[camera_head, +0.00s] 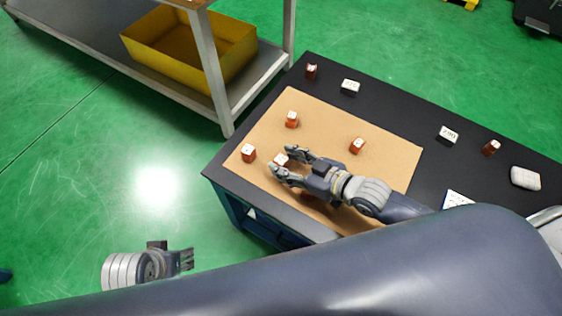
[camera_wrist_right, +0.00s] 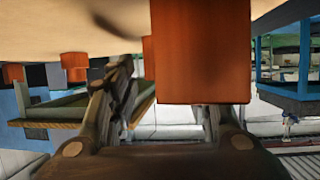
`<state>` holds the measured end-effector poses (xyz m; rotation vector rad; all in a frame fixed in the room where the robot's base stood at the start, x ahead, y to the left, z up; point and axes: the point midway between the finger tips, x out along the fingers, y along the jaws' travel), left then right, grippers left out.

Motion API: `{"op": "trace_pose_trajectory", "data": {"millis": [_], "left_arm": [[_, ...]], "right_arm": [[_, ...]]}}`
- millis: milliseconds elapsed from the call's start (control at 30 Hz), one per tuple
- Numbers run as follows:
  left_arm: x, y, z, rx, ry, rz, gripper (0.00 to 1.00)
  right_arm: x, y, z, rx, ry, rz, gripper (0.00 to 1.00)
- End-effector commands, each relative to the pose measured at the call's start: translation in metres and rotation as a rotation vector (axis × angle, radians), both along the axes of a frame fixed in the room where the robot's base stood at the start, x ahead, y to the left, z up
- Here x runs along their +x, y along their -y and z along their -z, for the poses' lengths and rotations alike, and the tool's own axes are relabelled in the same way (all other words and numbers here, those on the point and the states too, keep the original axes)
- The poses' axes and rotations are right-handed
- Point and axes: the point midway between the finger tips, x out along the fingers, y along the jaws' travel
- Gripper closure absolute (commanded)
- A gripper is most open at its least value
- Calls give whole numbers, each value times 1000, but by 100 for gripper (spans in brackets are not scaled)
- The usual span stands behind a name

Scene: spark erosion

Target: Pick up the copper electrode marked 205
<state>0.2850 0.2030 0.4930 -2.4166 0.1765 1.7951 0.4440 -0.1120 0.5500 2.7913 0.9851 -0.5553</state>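Several small copper blocks with pale marked tops stand on a tan mat (camera_head: 390,142); I cannot read 205 on any. One copper block (camera_head: 281,160) is at the fingertips of my right gripper (camera_head: 281,162). Its fingers are spread, one on each side. In the right wrist view a large copper block (camera_wrist_right: 200,50) hides part of one finger; the other finger (camera_wrist_right: 118,85) stands apart from it. Other blocks stand at left (camera_head: 248,154), behind (camera_head: 292,120) and right (camera_head: 357,146). My left gripper (camera_head: 186,260) is away from the table, over the floor; its finger opening is unclear.
The black table (camera_head: 415,110) also holds copper blocks at the back (camera_head: 311,72) and right (camera_head: 491,148), white label cards (camera_head: 350,86) (camera_head: 449,134) and a white rounded object (camera_head: 525,178). A grey shelf with a yellow bin (camera_head: 228,60) stands behind left.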

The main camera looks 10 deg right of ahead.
Motion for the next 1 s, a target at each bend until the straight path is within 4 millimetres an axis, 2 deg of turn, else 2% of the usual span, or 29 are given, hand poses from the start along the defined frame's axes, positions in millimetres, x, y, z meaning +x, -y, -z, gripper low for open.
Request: {"op": "trace_pose_trajectory", "data": {"millis": [33, 167, 667, 867, 1000], "left_arm": [[0, 0, 0, 0, 0, 0, 55], [0, 0, 0, 0, 0, 0, 55], [1, 0, 1, 0, 1, 0, 55], [3, 2, 26, 0, -17, 3, 55], [4, 2, 49, 0, -30, 5, 55]], "right_arm": [[0, 0, 0, 0, 0, 0, 72], [0, 0, 0, 0, 0, 0, 100], [0, 0, -7, 2, 4, 0, 100], [1, 0, -22, 1, 4, 1, 100], [1, 0, -39, 1, 4, 1, 100]]}}
